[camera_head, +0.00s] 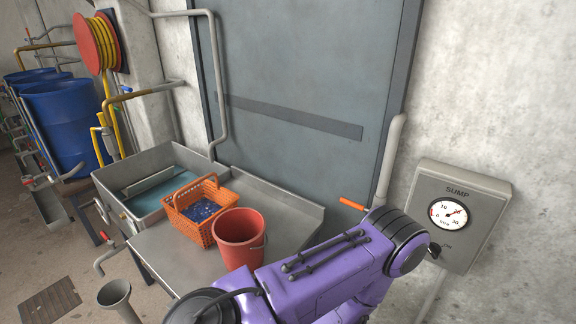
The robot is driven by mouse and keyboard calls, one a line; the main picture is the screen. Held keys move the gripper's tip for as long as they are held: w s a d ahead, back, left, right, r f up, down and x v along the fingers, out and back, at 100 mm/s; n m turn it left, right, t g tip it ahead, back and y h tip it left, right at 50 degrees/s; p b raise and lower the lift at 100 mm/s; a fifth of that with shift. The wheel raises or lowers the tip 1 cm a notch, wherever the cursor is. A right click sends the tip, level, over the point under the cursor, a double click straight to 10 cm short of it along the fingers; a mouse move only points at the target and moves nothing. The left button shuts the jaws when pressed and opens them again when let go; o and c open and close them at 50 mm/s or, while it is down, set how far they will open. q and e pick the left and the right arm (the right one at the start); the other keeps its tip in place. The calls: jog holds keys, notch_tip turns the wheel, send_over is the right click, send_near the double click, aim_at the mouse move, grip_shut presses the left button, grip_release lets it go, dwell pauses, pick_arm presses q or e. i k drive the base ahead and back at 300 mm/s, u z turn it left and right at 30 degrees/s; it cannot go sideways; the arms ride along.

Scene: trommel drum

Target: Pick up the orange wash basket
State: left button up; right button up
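The orange wash basket (190,229) stands upright on the steel drainboard (165,254), between the sink and a red bucket. It has lattice sides and an arched handle over its top, and small blue pieces (204,209) lie inside it. A purple arm link of mine fills the lower right of the head view, to the right of the bucket and basket. Neither of my grippers shows in this view, and nothing of mine touches the basket.
The red bucket (240,243) stands close at the basket's right. The steel sink (130,186) with water is at its left. A pipe funnel (115,294) rises in front. A grey wall panel (300,70) stands behind. The right part of the drainboard is bare.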

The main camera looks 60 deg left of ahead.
aim_at(192, 210)
jog(key=z, duration=0.55)
jog(key=k, duration=1.45)
jog(key=u, duration=1.7)
jog(key=i, duration=0.35)
